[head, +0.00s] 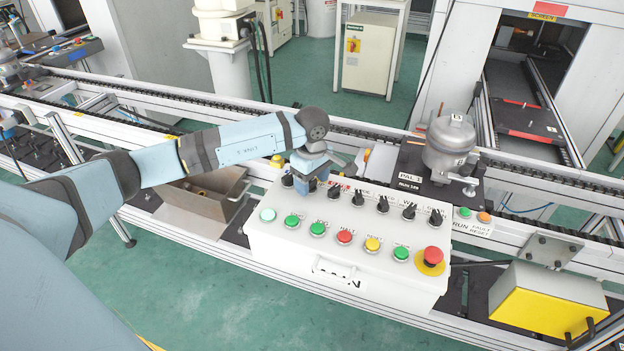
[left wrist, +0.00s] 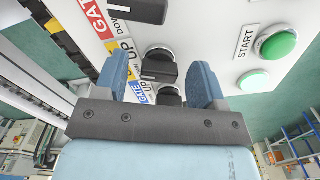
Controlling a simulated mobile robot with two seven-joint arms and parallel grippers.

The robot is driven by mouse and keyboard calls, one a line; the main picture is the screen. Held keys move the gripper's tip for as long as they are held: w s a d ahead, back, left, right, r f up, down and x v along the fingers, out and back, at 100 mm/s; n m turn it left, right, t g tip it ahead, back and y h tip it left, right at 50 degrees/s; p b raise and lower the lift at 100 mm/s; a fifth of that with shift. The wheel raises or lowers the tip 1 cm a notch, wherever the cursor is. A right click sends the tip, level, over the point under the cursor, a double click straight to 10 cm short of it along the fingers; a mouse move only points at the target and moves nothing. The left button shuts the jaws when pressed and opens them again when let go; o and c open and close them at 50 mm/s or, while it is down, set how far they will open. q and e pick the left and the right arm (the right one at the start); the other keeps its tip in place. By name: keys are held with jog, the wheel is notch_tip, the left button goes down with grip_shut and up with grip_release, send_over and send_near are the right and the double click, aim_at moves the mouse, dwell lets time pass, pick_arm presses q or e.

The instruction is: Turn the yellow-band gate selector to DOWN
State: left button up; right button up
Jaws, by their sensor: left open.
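The white control panel (head: 330,245) carries a row of black selectors above a row of coloured buttons. My left gripper (head: 309,190) is over the left part of the selector row and hides one selector. In the left wrist view, my left gripper (left wrist: 159,70) has its two blue fingers apart. The black selector (left wrist: 160,67) beside the yellow-band label (left wrist: 108,50) shows between them; I cannot tell if a finger touches it. Its "UP" text is readable, but its pointing direction is unclear. My right gripper is not in view.
The blue-band selector (left wrist: 170,97) and red-band selector (left wrist: 138,9) sit on either side. The green START button (left wrist: 277,43) is close by. A red emergency stop (head: 432,256) is at the panel's right. A grey compressor (head: 449,148) stands on the conveyor behind.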

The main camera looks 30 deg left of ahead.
pick_arm(q)
jog(key=c, duration=0.9)
jog(key=shift+c, duration=0.2)
